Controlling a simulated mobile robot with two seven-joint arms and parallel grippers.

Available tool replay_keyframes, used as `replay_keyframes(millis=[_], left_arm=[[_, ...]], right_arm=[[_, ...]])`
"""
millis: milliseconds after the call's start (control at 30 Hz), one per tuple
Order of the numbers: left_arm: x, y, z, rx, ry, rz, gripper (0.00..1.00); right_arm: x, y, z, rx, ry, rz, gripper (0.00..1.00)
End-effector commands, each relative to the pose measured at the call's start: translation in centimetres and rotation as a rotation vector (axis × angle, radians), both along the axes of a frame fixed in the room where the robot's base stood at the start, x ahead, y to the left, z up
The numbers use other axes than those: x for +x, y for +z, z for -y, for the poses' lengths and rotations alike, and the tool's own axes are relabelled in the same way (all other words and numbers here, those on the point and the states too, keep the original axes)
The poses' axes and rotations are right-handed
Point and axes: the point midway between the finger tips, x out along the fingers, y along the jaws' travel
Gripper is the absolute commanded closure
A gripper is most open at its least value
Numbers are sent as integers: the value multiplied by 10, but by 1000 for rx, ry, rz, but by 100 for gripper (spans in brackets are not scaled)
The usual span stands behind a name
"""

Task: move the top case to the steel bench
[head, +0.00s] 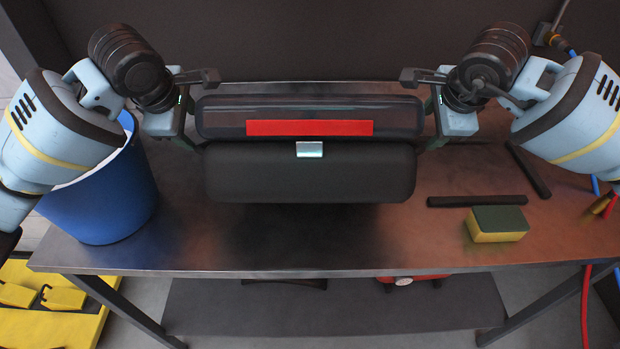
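The top case (310,175) is a black box with a red strip and a small silver latch on its front. It is level over the middle of the steel bench (300,257), with a dark shadow beneath; I cannot tell whether it touches the top. My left gripper (197,108) is at the case's left end and my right gripper (424,108) at its right end. Both have their fingers spread wide, one behind and one in front of the case's ends. Contact between fingers and case is unclear.
A blue bin (105,200) stands at the bench's left. A yellow and green sponge (497,224) and two black bars (477,201) lie on the right. A dark wall is behind. The bench's front strip is clear. Yellow equipment (50,297) is on the floor at left.

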Motion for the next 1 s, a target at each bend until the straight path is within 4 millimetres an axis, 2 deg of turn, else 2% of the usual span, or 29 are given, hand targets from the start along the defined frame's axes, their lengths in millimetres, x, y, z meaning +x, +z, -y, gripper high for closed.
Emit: replay_keyframes(millis=[100, 267, 433, 600, 867, 1000], left_arm=[[1, 2, -10, 2, 5, 6, 45], [1, 2, -15, 3, 6, 6, 45], [1, 1, -16, 5, 8, 4, 24], [1, 1, -17, 6, 10, 4, 24], [1, 1, -17, 7, 11, 3, 24], [-2, 7, -17, 6, 10, 5, 24]], right_arm=[[0, 1, 9, 2, -5, 3, 45], [0, 0, 15, 0, -7, 2, 45], [0, 0, 16, -2, -9, 1, 45], [1, -1, 16, -3, -9, 0, 24], [1, -1, 17, -3, -11, 0, 24], [1, -1, 17, -4, -11, 0, 24]])
